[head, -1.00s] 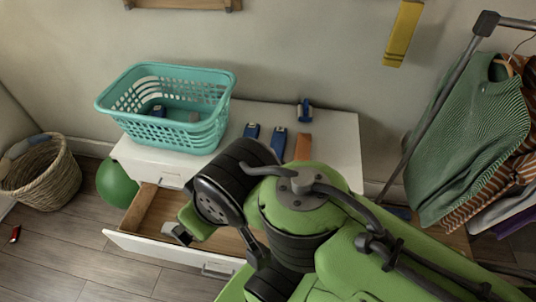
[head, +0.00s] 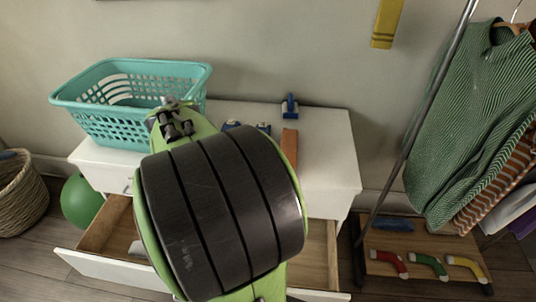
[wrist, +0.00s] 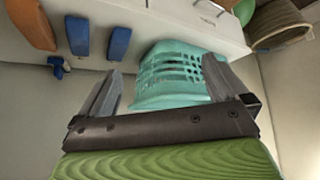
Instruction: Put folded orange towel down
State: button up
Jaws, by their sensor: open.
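The folded orange towel (head: 290,147) lies flat on the white dresser top, right of the blue folded pieces. In the upside-down wrist view the orange towel (wrist: 30,24) shows at the upper left corner. My gripper (wrist: 162,68) is open, its two fingers spread with nothing between them. It is apart from the towel, and the teal basket shows beyond its fingers.
A teal basket (head: 118,122) stands on the left of the white dresser (head: 328,168). Blue pieces (wrist: 119,43) lie beside the towel, with a blue item (head: 290,105) behind. A drawer (head: 100,222) is pulled open. A clothes rack (head: 412,140) stands at right; the dresser's right end is clear.

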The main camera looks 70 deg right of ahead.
jog(key=s+d+f+m+g+h, duration=0.1)
jog(key=s+d+f+m, duration=0.1)
jog(key=s+d, duration=0.4)
jog(key=s+d+f+m+g+h, duration=0.1)
jog(key=s+d+f, duration=0.4)
jog(key=d, duration=0.6)
jog(key=s+d+f+m+g+h+b, duration=0.1)
jog(key=s+d+f+m, duration=0.3)
jog(key=s+d, duration=0.2)
jog(key=shift+s+d+f, duration=0.1)
jog(key=shift+s+d, duration=0.1)
jog(key=shift+d, duration=0.5)
jog(key=shift+s+d+f, duration=0.1)
jog(key=shift+s+d, duration=0.1)
jog(key=shift+d, duration=0.45)
jog(key=b+x, duration=0.2)
jog(key=x, duration=1.3)
jog(key=shift+s+d+b, duration=0.1)
jog(key=shift+d+b, duration=0.25)
jog(key=shift+d, duration=0.05)
jog(key=shift+r, duration=0.1)
jog(key=shift+c, duration=0.2)
jog(key=c, duration=1.2)
